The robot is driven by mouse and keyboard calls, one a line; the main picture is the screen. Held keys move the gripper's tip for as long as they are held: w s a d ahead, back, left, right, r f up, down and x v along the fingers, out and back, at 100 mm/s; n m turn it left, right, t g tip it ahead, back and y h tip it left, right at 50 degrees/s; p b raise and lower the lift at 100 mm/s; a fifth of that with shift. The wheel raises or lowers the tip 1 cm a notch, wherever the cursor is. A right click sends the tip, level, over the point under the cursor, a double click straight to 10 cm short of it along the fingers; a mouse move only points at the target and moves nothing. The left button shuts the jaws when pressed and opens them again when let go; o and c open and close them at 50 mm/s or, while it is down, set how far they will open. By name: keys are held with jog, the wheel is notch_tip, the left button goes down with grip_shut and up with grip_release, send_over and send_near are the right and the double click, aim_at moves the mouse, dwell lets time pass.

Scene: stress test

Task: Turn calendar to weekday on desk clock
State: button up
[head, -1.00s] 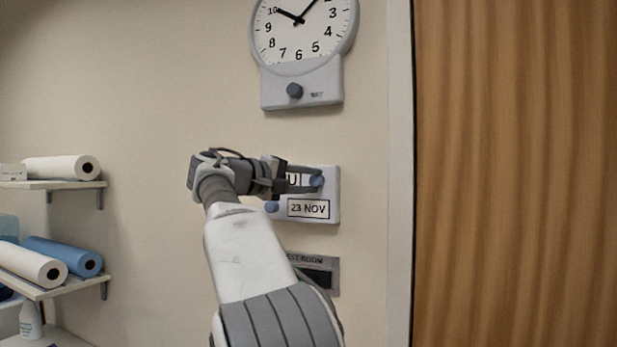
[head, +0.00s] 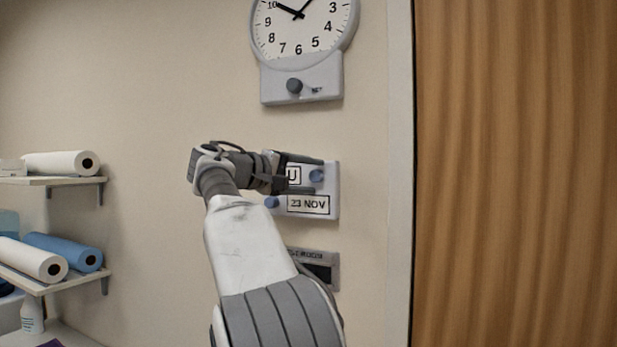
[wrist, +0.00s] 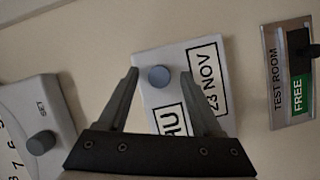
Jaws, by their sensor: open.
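The calendar plate (head: 327,212) is a white panel on the wall with a date window (head: 308,204) reading 23 NOV. Its weekday window (head: 293,175) is partly hidden by my gripper; a U shows, and the wrist view shows what looks like HU (wrist: 170,122). A blue knob (head: 316,176) sits right of the weekday window, and another blue knob (head: 271,202) sits left of the date. My gripper (head: 318,177) is open, with one finger above and one below the right knob. In the wrist view that knob (wrist: 158,78) lies between the fingertips, with gaps on both sides.
A round clock (head: 303,30) with a dark knob (head: 294,86) on its lower panel hangs above. A TEST ROOM sign (wrist: 290,80) reading FREE is below the calendar. A wooden door (head: 515,170) is to the right; shelves with rolls (head: 60,162) are at left.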

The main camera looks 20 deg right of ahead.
jog(key=shift+a, duration=0.1)
jog(key=v, duration=1.7)
jog(key=shift+s+a, duration=0.1)
jog(key=s+d+f+n+y, duration=0.1)
jog(key=s+d+f+y, duration=0.25)
jog(key=d+f, duration=0.25)
jog(key=s+d+f+n+y, duration=0.1)
jog(key=s+d+f+y, duration=0.25)
jog(key=d+f, duration=0.3)
jog(key=s+a+f+m+y, duration=0.1)
jog(key=s+a+f+y, duration=0.3)
jog(key=s+f, duration=0.7)
jog(key=s+a+f+m+y, duration=0.1)
jog(key=s+a+f+y, duration=0.3)
jog(key=s+f, duration=0.8)
jog(key=shift+f+m+g+y, duration=0.4)
jog(key=shift+f, duration=0.25)
